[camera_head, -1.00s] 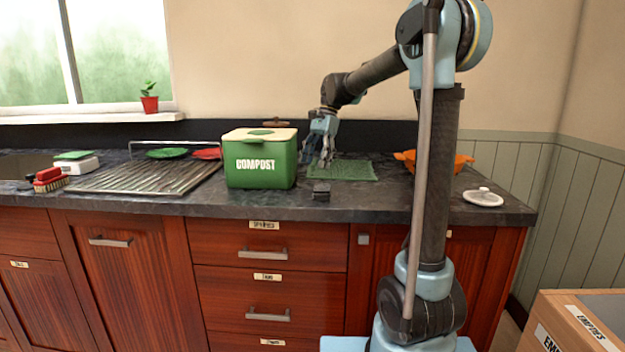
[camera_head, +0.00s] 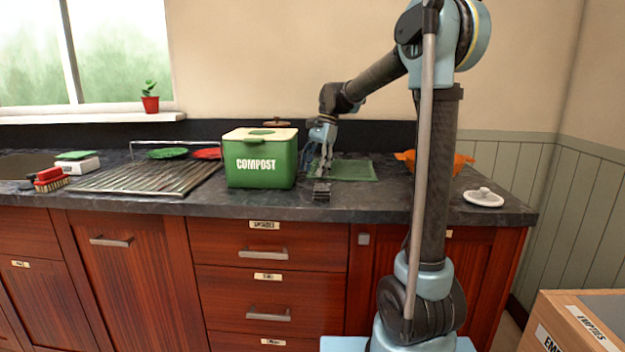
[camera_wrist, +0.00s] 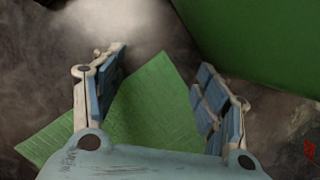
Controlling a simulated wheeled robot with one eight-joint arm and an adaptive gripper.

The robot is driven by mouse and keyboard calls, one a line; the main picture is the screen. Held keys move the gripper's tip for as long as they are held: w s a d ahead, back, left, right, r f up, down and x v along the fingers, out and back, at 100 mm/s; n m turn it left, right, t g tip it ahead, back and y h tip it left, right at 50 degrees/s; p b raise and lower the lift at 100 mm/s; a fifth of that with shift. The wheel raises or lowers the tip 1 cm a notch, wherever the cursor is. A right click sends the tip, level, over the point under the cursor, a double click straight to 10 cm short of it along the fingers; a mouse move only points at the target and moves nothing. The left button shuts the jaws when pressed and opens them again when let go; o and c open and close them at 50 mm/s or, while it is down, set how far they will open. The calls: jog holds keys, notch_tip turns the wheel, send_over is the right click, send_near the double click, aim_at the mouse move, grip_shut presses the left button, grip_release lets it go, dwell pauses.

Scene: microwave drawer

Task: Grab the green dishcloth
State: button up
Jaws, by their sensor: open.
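The green dishcloth (camera_head: 358,170) lies flat on the dark counter, to the right of the compost bin. In the wrist view the green cloth (camera_wrist: 152,108) shows between and beyond my fingers, with one corner toward the top. My gripper (camera_head: 322,168) is open and empty, pointing down at the left side of the cloth. In the wrist view its two fingers (camera_wrist: 165,95) are spread wide apart. How far the fingertips are above the cloth I cannot tell.
The green compost bin (camera_head: 260,170) stands close to the left of my gripper; its wall (camera_wrist: 265,45) fills the upper right of the wrist view. A small dark object (camera_head: 321,191) sits near the counter's front. An orange item (camera_head: 462,161) and white lid (camera_head: 483,198) are at the right.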

jog(key=shift+f, duration=0.15)
jog(key=shift+s, duration=0.1)
grip_shut()
dwell(0.3)
notch_tip(320, 180, up, 12)
dwell(0.5)
notch_tip(320, 180, up, 18)
dwell(0.7)
